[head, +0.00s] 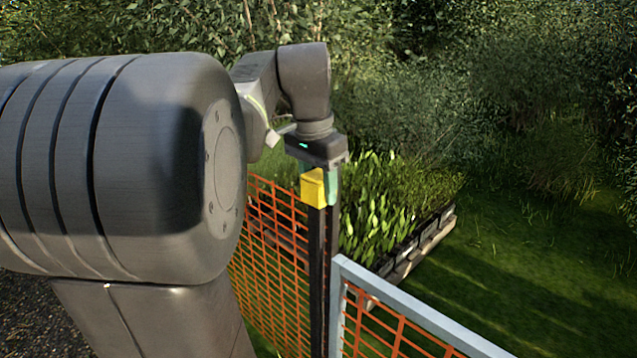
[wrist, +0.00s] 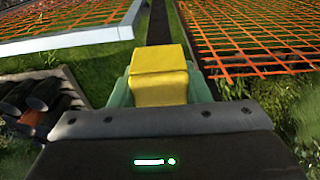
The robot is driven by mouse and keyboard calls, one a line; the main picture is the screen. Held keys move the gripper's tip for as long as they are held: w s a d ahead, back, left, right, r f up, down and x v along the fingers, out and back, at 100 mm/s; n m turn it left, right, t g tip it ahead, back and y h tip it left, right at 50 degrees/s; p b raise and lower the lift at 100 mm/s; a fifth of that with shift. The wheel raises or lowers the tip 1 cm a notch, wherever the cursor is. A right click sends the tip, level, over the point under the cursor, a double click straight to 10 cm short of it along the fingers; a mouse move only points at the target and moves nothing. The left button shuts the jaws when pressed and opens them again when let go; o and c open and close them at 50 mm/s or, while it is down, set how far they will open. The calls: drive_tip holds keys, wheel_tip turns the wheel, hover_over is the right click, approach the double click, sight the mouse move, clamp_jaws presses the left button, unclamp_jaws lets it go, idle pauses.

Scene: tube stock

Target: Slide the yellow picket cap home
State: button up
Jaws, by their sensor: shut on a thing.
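The yellow picket cap (head: 313,187) is a small block held in my gripper (head: 320,188). In the wrist view the cap (wrist: 158,88) sits between the two green fingers of my gripper (wrist: 160,92), which are shut on its sides. In the head view the cap is at the top of a dark upright picket (head: 318,265). The cap's lower edge meets or overlaps the picket's top in this view. I cannot tell how far the cap is over it, since the cap and a finger hide the join.
Orange mesh fencing (head: 275,235) stands left of the picket. A pale grey rail (head: 415,312) with more orange mesh is at the lower right. A black planter (head: 405,255) with leafy plants lies behind. Open grass (head: 510,270) spreads to the right.

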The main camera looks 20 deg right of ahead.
drive_tip(key=shift+f+b, duration=0.65)
drive_tip(key=shift+f, duration=0.85)
drive_tip(key=o, duration=1)
drive_tip(key=shift+r, duration=0.1)
drive_tip(key=r, duration=0.4)
drive_tip(key=a+r+p, duration=0.1)
drive_tip(key=r, duration=0.8)
drive_tip(key=shift+s+a+r, duration=0.25)
drive_tip(key=shift+s, duration=0.05)
